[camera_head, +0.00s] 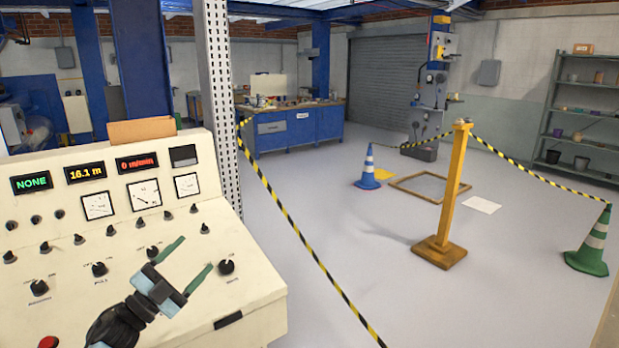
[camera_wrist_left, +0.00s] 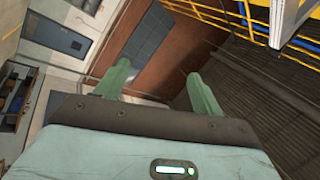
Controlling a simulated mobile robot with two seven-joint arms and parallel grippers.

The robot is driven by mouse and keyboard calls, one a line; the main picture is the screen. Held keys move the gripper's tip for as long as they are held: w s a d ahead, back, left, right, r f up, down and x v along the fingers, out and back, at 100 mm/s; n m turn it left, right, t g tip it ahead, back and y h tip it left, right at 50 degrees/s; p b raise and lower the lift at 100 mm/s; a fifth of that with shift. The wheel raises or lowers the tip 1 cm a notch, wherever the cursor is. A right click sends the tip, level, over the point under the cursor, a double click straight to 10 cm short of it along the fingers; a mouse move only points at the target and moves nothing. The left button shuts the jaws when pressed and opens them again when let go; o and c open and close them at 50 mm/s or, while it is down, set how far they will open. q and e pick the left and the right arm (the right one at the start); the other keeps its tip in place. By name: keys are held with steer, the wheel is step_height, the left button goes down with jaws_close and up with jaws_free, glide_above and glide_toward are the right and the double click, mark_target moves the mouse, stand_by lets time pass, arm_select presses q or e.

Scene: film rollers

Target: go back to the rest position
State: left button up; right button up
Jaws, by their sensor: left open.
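My left gripper (camera_head: 190,265) is in front of the cream control console (camera_head: 255,262) in the head view, over the lower right part of its panel. Its two green fingers are spread apart with nothing between them. In the left wrist view the same gripper (camera_wrist_left: 158,85) shows both fingers apart and empty, with walls and a dark ribbed surface beyond. Whether it touches the panel cannot be told. The right gripper is not in either view.
The console carries several knobs, dials and lit displays (camera_head: 86,173). A perforated post (camera_head: 218,95) stands behind it. Striped tape (camera_head: 300,235) runs to a yellow post (camera_head: 452,190). A blue cone (camera_head: 368,168) and green cone (camera_head: 590,245) stand on open grey floor.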

arm_select(q)
steer(key=w+a+f+n+t+y, duration=0.2)
steer(key=w+a+n+t+y, duration=0.25)
steer(key=a+n+y, duration=0.5)
steer(key=a+f+n+g+y, duration=0.4)
steer(key=f+n+g+y, duration=0.25)
steer(key=f+n, duration=0.2)
steer(key=s+d+f+m+g+h, duration=0.1)
steer(key=s+d+f, duration=0.2)
steer(key=s+f, duration=0.35)
steer(key=s+d+f+g+b, duration=0.1)
steer(key=s+d+f, duration=0.35)
steer(key=f, duration=0.35)
steer(key=s+d+f+m+g+h, duration=0.1)
steer(key=s+d+f, duration=0.2)
steer(key=s+f, duration=0.4)
steer(key=s+d+f+n+g, duration=0.1)
steer(key=s+d+f, duration=0.2)
steer(key=s, duration=1.1)
steer(key=s+d+f+g+h+b, duration=0.1)
steer(key=s+d+f, duration=0.3)
steer(key=s, duration=0.9)
steer(key=shift+s+d+f+n+g, duration=0.15)
steer(key=shift+s+d+n+g, duration=0.25)
steer(key=shift+d+g, duration=0.35)
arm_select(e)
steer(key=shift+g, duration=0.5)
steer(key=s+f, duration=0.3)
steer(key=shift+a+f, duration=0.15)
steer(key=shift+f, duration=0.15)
